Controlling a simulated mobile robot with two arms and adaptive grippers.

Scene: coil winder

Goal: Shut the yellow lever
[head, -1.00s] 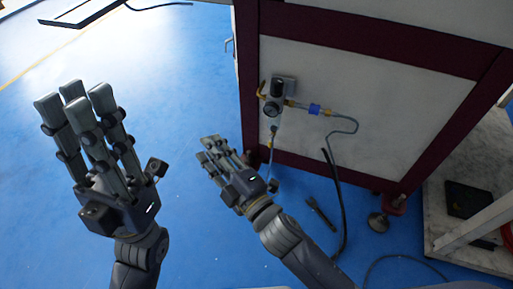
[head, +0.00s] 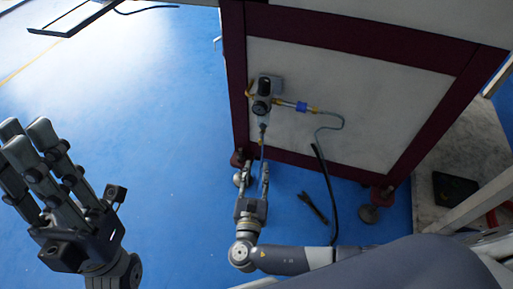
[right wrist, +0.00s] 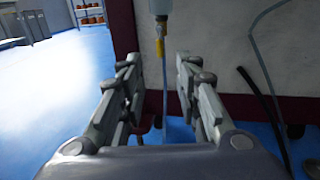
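A small yellow part (head: 249,88), which looks like the yellow lever, sticks out at the left of the air regulator (head: 262,105) on the machine's side panel. In the right wrist view a yellow piece (right wrist: 160,46) hangs under the regulator's pale bowl (right wrist: 160,7); I cannot tell if it is the same part. My right gripper (head: 256,168) is open and empty below the regulator, fingers pointing toward the panel. In the right wrist view the yellow piece shows beyond the gap between its fingers (right wrist: 158,82). My left gripper (head: 22,140) is open and empty at the lower left, away from the panel.
A blue fitting (head: 301,107) and a thin hose (head: 334,122) run right from the regulator. A black cable (head: 326,185) hangs in front of the panel.

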